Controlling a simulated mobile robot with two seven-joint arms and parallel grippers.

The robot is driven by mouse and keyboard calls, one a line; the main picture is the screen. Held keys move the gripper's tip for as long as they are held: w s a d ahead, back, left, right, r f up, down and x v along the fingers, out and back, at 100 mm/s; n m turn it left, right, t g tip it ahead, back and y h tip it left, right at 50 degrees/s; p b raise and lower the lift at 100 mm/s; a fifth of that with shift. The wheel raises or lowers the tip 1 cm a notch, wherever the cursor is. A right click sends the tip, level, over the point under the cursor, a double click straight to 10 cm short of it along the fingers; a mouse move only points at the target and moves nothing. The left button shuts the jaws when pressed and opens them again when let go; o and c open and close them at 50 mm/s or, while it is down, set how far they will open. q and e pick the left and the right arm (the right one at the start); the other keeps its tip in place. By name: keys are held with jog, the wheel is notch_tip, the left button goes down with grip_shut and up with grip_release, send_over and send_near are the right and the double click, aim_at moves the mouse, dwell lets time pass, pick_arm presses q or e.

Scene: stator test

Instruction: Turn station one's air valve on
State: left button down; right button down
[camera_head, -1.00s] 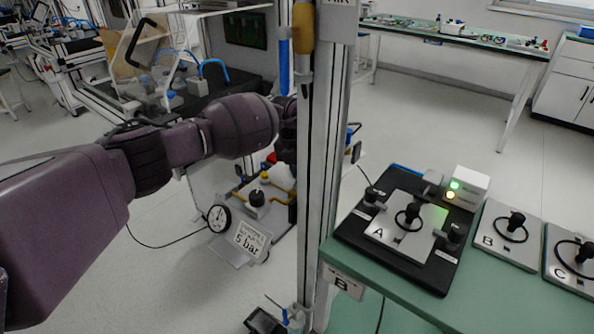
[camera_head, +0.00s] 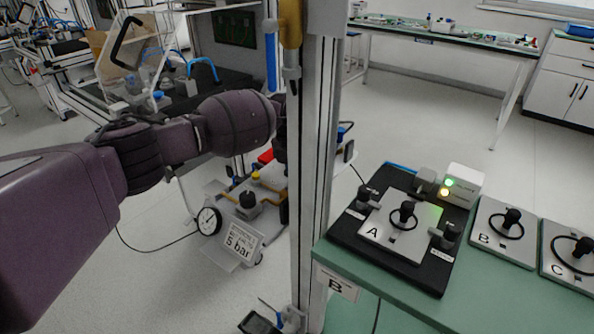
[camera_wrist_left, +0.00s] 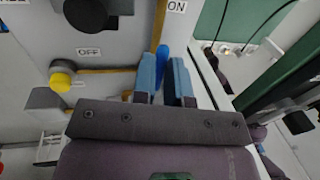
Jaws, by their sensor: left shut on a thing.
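In the left wrist view, a blue valve handle (camera_wrist_left: 163,57) lies between the two blue fingertips of my left gripper (camera_wrist_left: 164,80), which is shut on it. A brass-coloured pipe (camera_wrist_left: 159,22) runs up past the handle beside an ON label (camera_wrist_left: 176,6). An OFF label (camera_wrist_left: 89,52) is to the left, above another brass pipe (camera_wrist_left: 104,71). The handle's pivot is hard to make out. In the head view my left arm reaches to the post (camera_head: 315,150), and its gripper is hidden there. My right gripper is in neither view.
A blue handle (camera_head: 271,52) hangs by a brass fitting (camera_head: 291,22) on the post. A gauge (camera_head: 208,220) and a 5 bar sign (camera_head: 240,241) stand below my arm. At right, a green table (camera_head: 345,262) bears a black fixture (camera_head: 425,277) and plates. A yellow knob (camera_wrist_left: 60,82) is left of my gripper.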

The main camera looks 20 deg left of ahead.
pick_arm(q)
jog(key=shift+f, duration=0.1)
jog(key=c, duration=1.1)
grip_release()
jog(key=shift+c, duration=0.2)
notch_tip(320, 180, up, 11)
jog(key=a+p, duration=0.1)
jog(key=a, duration=0.1)
jog(key=shift+w+f+p, duration=0.15)
jog(key=shift+w+p, duration=0.15)
jog(key=shift+w, duration=0.05)
